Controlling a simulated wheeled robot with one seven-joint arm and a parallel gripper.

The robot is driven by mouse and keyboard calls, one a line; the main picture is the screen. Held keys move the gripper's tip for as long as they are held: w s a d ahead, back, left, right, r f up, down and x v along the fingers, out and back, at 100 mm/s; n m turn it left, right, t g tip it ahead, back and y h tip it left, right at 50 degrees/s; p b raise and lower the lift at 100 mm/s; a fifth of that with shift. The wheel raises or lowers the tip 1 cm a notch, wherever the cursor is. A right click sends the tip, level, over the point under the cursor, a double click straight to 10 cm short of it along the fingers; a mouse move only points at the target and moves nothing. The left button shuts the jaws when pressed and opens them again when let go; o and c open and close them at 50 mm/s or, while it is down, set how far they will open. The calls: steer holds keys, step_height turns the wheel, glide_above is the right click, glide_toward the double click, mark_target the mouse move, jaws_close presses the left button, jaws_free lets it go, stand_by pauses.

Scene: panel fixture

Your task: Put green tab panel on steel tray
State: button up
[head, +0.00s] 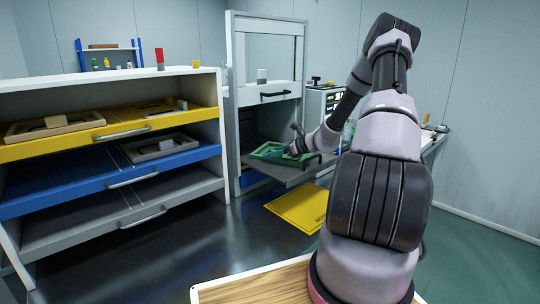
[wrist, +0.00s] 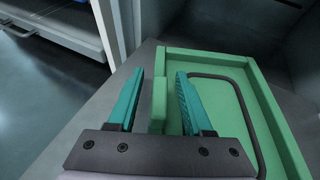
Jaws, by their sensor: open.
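The green tab panel (head: 268,151) lies flat on a grey pulled-out shelf (head: 292,174) of the tall cabinet. The wrist view shows its raised green rim (wrist: 208,57) and a green tab (wrist: 158,103) on its near left edge. My gripper (wrist: 158,76) is open, with one teal finger on each side of the tab and gaps between. In the head view my gripper (head: 301,146) is at the panel's right side, partly hiding it. A bare grey tray (head: 110,210) is the lowest in the left rack; I cannot tell which grey surface is the steel tray.
The left rack also has a yellow tray (head: 88,136) and a blue tray (head: 70,192), both holding framed panels. A yellow mat (head: 300,207) lies on the floor below the shelf. The cabinet's raised front (head: 268,92) stands above it. The floor between is clear.

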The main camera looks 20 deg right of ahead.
steer(key=v, duration=1)
steer(key=shift+s+d+r, duration=0.1)
steer(key=shift+s+r, duration=0.05)
steer(key=shift+s, duration=0.05)
steer(key=shift+s+r, duration=0.15)
steer(key=shift+r, duration=0.05)
steer(key=s+a+r+n+g+h, duration=0.3)
steer(key=s+a+r+n+g, duration=0.2)
steer(key=s+a+r+n, duration=0.8)
steer(key=s+a+r+n+t+h, duration=0.1)
steer(key=s+a+r+n+h, duration=0.1)
steer(key=s+r+n, duration=0.3)
steer(key=s+a+r+n+t+h, duration=0.1)
steer(key=s+a+r+n+h, duration=0.1)
steer(key=s+r, duration=0.6)
steer(key=s+a+n, duration=0.1)
steer(key=s+n, duration=0.1)
steer(key=s, duration=0.3)
steer(key=shift+r+n+t+h, duration=0.35)
steer(key=shift+n+t+h, duration=0.05)
steer(key=shift+w, duration=0.1)
